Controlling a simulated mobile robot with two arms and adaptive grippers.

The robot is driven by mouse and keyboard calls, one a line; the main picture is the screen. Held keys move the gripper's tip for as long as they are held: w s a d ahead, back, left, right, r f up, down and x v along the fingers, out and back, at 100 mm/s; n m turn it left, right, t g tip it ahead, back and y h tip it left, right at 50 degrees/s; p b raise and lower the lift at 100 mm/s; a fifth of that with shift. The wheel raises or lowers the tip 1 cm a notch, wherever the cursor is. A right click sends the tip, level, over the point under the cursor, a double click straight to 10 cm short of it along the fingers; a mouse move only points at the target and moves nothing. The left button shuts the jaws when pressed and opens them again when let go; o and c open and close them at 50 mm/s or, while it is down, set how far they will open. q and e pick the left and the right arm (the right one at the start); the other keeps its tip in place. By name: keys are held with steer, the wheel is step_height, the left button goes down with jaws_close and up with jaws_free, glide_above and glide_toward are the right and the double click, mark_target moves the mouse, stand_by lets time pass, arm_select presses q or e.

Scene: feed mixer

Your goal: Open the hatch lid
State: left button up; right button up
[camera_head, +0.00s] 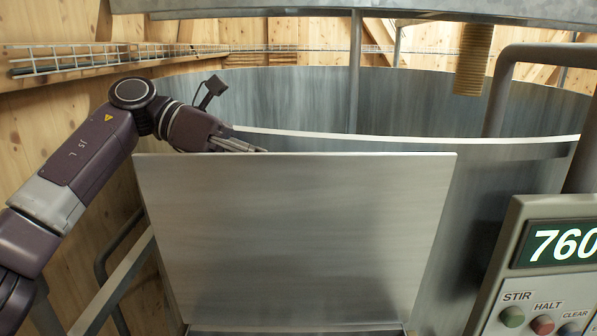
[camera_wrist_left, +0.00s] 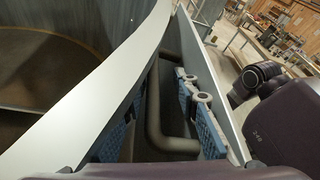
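The hatch lid (camera_head: 290,230) is a flat grey metal plate standing steeply upright in front of the mixer drum in the head view. Its edge (camera_wrist_left: 221,97) shows on the right in the left wrist view. A dark bent bar handle (camera_wrist_left: 155,105) lies between the lid and the drum rim. My left gripper (camera_head: 262,150) reaches in behind the lid's upper left edge. In the left wrist view its blue-padded fingers (camera_wrist_left: 163,118) are apart, on either side of the handle, with gaps visible. The lid hides part of the fingers in the head view. My right gripper is not in view.
The drum's pale rim (camera_head: 400,143) runs close behind the lid. A control panel (camera_head: 545,270) showing 760, with STIR and HALT buttons, stands at the right. A pipe (camera_head: 505,90) is at upper right. A rail (camera_head: 125,262) is at lower left.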

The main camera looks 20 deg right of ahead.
mark_target(251, 153)
arm_select(q)
steer(key=v, duration=0.6)
steer(key=shift+w+a, duration=0.15)
steer(key=shift+w, duration=0.05)
steer(key=shift+r, duration=0.1)
